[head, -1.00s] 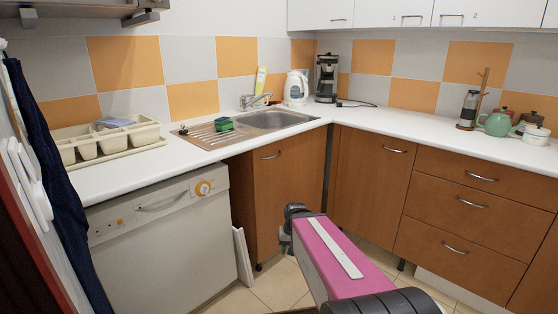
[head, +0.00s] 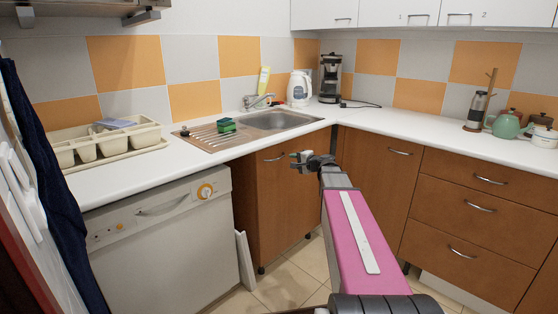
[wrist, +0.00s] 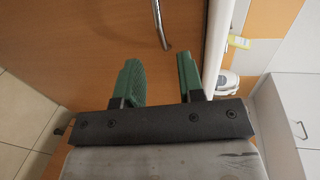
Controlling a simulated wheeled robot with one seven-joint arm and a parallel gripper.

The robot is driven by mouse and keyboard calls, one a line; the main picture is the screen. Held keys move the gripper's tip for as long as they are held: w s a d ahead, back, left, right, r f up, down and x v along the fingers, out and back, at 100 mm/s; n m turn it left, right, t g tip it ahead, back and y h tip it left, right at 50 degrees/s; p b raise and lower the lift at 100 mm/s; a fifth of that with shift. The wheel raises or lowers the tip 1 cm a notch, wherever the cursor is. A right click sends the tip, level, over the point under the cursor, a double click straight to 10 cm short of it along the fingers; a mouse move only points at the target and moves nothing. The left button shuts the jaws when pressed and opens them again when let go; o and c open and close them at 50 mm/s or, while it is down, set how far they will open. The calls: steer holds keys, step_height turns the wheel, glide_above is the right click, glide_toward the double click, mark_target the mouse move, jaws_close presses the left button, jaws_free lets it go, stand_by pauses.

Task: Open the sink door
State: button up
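The sink door (head: 285,200) is a brown wooden cabinet door below the sink, and it looks closed. Its curved metal handle (head: 274,158) is near the top of the door. My gripper (head: 297,160) is in front of the door's upper part, just right of the handle in the head view. In the wrist view my gripper (wrist: 159,68) has its two green fingers apart with nothing between them. The handle (wrist: 161,26) shows beyond the fingertips, roughly in line with the gap. The door (wrist: 90,45) fills much of that view.
The white countertop (head: 230,152) runs just above the door; its edge (wrist: 224,40) is right of the fingers in the wrist view. A white dishwasher (head: 165,235) stands left. Brown drawers (head: 465,205) stand right. Tiled floor (head: 290,285) is open below.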

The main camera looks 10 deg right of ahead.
mark_target(280, 158)
steer(key=x, duration=1)
steer(key=shift+a, duration=0.1)
steer(key=shift+s, duration=0.1)
jaws_close()
